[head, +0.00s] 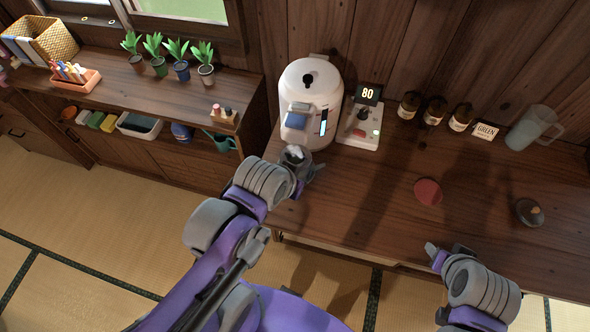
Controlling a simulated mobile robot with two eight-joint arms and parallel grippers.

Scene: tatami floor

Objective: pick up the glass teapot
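A clear glass vessel with a side handle (534,127) stands upright at the back right of the wooden counter. My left gripper (304,164) is at the counter's front left, in front of the white water boiler, far from the glass vessel. Its fingers are small and partly hidden, so its opening is unclear. My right gripper (446,249) is at the counter's front edge, apart from the glass vessel. Its fingertips look apart, with nothing between them.
A white boiler (308,90) and a panel reading 80 (362,122) stand at the counter's left. Several brown jars (435,110) and a GREEN sign (485,131) line the back. A red disc (428,191) and a dark round lidded item (529,212) lie farther forward.

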